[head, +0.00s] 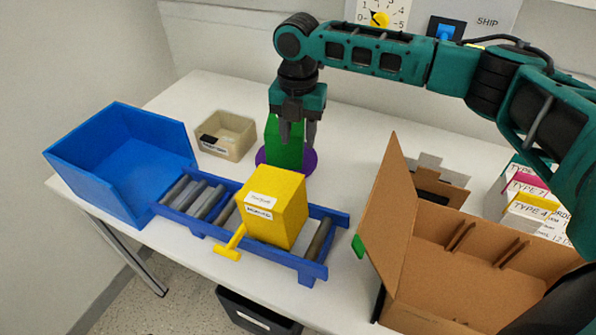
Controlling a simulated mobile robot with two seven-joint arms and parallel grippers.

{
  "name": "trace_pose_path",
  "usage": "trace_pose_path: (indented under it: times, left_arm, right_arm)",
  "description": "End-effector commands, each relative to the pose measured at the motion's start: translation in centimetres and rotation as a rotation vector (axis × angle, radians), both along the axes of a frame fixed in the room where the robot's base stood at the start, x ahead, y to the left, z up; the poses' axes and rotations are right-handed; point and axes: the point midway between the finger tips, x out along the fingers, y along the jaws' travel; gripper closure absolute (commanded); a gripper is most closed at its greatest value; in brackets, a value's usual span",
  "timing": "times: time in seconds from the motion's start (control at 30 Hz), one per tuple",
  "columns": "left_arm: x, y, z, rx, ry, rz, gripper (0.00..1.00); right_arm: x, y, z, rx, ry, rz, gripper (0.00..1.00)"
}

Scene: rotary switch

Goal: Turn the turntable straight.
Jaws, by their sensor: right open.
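A round purple turntable (308,162) lies on the white table behind the blue roller conveyor. A green block (283,152) stands upright on it. My right gripper (298,132) points down from above, at the block's upper part. Its fingers are open; one shows in front of the block and the other at the block's right side. I cannot tell whether they touch the block. The gripper hides the block's top and part of its right side. My left gripper is not in view.
A yellow box (285,205) sits on the roller conveyor (200,226). A blue bin (70,165) stands left, a beige tray (246,137) left of the turntable. An open cardboard box (440,270) and several labelled boxes stand right. A dial (396,20) is on the wall.

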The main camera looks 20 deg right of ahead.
Motion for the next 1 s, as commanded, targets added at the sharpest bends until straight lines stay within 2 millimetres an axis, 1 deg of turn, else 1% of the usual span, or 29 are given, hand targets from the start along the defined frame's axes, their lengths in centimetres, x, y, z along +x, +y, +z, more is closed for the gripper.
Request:
trace_pose_path:
  times: [0.03, 0.3, 0.4, 0.5, 0.7, 1.0]
  left_arm:
    - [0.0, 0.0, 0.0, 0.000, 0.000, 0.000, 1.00]
    - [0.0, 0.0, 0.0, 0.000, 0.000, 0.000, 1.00]
    - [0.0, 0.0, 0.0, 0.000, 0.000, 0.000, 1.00]
    - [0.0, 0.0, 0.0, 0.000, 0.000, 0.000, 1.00]
    - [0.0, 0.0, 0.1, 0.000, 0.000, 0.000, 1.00]
    - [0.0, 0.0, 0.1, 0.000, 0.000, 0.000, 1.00]
  right_arm:
    - [-0.1, 0.0, -1.0, 0.000, 0.003, 0.000, 0.58]
    - [-0.1, 0.0, -6.6, 0.001, 0.004, -0.003, 0.58]
    - [-0.1, 0.0, -8.5, 0.002, 0.002, -0.004, 0.58]
    - [-0.1, 0.0, -9.9, 0.002, 0.002, -0.004, 0.58]
    - [0.0, 0.0, -11.4, 0.003, 0.000, -0.004, 0.58]
    - [0.0, 0.0, -11.6, 0.004, 0.000, -0.004, 0.58]
